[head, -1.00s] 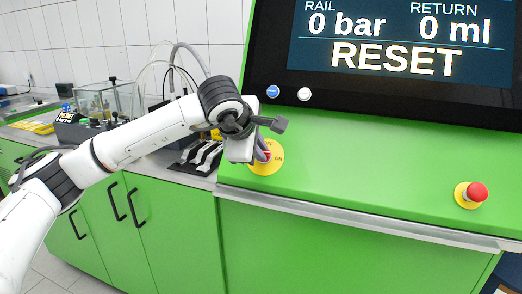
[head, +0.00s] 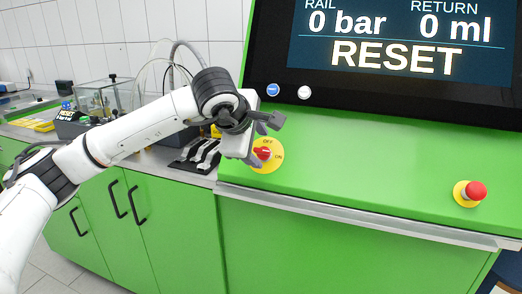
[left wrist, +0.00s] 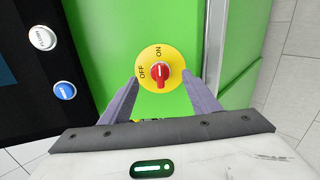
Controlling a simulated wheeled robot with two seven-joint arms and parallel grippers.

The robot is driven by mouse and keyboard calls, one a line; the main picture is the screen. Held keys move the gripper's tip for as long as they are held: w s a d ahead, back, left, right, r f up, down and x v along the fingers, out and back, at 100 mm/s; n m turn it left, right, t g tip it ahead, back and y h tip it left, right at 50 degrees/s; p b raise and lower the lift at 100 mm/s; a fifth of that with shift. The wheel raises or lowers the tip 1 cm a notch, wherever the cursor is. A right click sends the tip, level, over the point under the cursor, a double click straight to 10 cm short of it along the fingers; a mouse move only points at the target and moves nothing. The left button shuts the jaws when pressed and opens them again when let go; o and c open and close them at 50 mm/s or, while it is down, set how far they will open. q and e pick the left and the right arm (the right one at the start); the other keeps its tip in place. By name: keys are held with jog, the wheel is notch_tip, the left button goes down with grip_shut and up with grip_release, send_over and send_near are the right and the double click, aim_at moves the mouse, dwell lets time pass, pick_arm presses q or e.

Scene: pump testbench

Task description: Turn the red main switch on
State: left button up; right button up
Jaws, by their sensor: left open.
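The red main switch (head: 263,153) sits on a round yellow plate with OFF and ON labels, on the green bench's left part. In the left wrist view the red knob (left wrist: 160,73) is fully visible, its handle lying in line with the ON label and across from OFF. My left gripper (head: 252,159) is open and empty, just left of the knob in the head view. In the left wrist view its two fingers (left wrist: 160,88) spread on either side of the knob, seemingly clear of it. My right gripper is not in view.
A large screen (head: 400,45) reading RESET stands behind, with a blue button (head: 273,90) and a white button (head: 304,92) below it. A red emergency button (head: 476,191) is at the right. The green panel between is clear. A black tray (head: 197,158) lies on the left bench.

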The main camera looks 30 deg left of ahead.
pick_arm(q)
jog(key=p+v, duration=0.1)
jog(key=v, duration=0.3)
jog(key=shift+f, duration=0.1)
dwell(0.6)
